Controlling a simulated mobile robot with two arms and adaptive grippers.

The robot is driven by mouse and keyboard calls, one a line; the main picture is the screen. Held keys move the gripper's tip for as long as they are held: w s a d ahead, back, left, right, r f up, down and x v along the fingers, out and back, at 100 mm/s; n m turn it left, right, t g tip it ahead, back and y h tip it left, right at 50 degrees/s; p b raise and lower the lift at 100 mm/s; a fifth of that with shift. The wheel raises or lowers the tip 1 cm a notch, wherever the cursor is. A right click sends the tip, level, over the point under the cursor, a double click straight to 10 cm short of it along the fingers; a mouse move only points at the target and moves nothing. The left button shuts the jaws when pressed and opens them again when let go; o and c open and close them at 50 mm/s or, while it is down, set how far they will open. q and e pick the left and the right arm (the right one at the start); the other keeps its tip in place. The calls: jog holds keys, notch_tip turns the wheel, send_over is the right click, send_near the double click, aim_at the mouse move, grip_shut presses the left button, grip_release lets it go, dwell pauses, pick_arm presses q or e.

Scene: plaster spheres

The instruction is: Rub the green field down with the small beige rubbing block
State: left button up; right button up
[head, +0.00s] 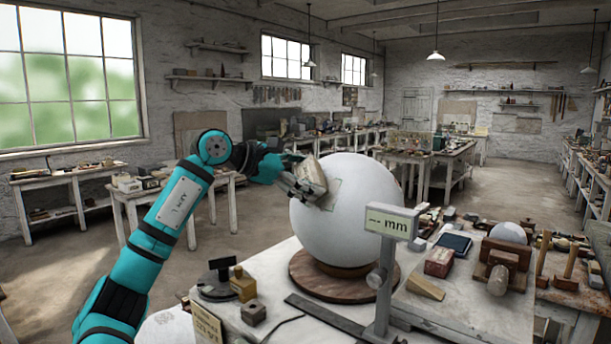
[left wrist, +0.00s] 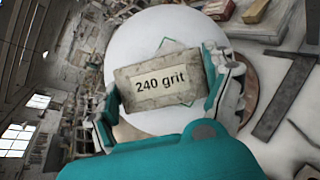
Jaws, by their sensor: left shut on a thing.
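A large white plaster sphere (head: 345,235) stands on a round brown wooden base (head: 345,279) on the bench. The green field (head: 331,196) is a thin green outline on the sphere's upper left side; a corner of it (left wrist: 166,43) shows beyond the block in the left wrist view. My left gripper (head: 303,184) is shut on the beige rubbing block (head: 311,176), marked "240 grit" in the left wrist view (left wrist: 160,85). The block is at the sphere's surface over part of the field; I cannot tell whether it touches. My right gripper is not in view.
A height gauge reading "--- mm" (head: 391,222) stands just in front of the sphere at right. A dark steel bar (head: 325,314), small blocks (head: 243,284), a red box (head: 439,262) and a wooden wedge (head: 425,288) lie around the base. Mallets (head: 569,262) stand at right.

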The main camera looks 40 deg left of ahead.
pick_arm(q)
jog(key=shift+w+f, duration=0.15)
jog(key=shift+w, duration=0.1)
jog(key=shift+s+d+f+b, duration=0.45)
jog(key=shift+d+f+b, duration=0.25)
jog(key=shift+b, duration=0.2)
